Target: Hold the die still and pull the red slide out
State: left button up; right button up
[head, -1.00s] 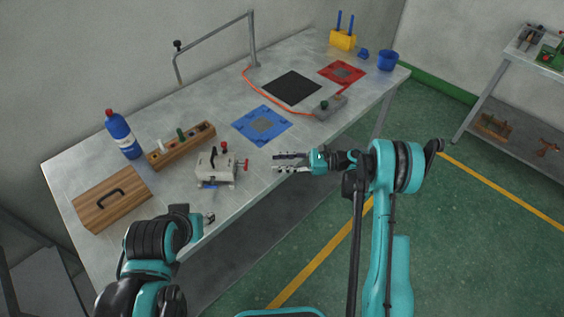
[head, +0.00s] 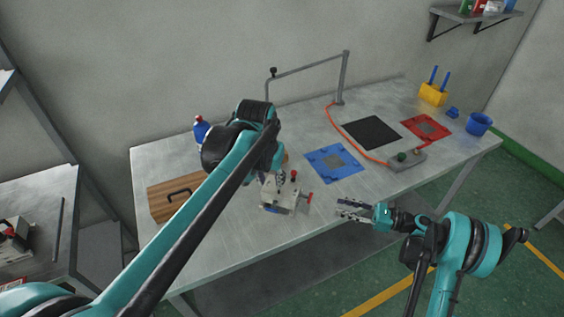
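The die (head: 278,198), a small pale block, sits on the metal table near its front edge. The red slide (head: 309,197) sticks out of its right side, and a red knob (head: 294,174) shows on top. My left gripper (head: 279,178) points down just above the left part of the die; whether it touches the die, and how far its fingers are apart, I cannot make out. My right gripper (head: 343,210) is open and empty, to the right of the red slide with a gap between, its fingers pointing left toward the die.
A blue plate (head: 333,162), black mat (head: 371,132) and red plate (head: 426,128) lie behind and right. My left arm hides part of the table. A metal frame (head: 342,82) rises behind.

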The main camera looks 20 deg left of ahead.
pick_arm(q)
jog(key=w+f+g, duration=0.1)
jog(key=w, duration=0.2)
jog(key=w+f+g, duration=0.1)
jog(key=w, duration=0.3)
jog(key=w+f+g, duration=0.1)
jog(key=w+f, duration=0.1)
jog(key=w, duration=0.1)
jog(key=shift+w+d, duration=0.15)
jog(key=shift+w, duration=0.25)
jog(key=shift+w+f, duration=0.1)
jog(key=shift+f, duration=3.85)
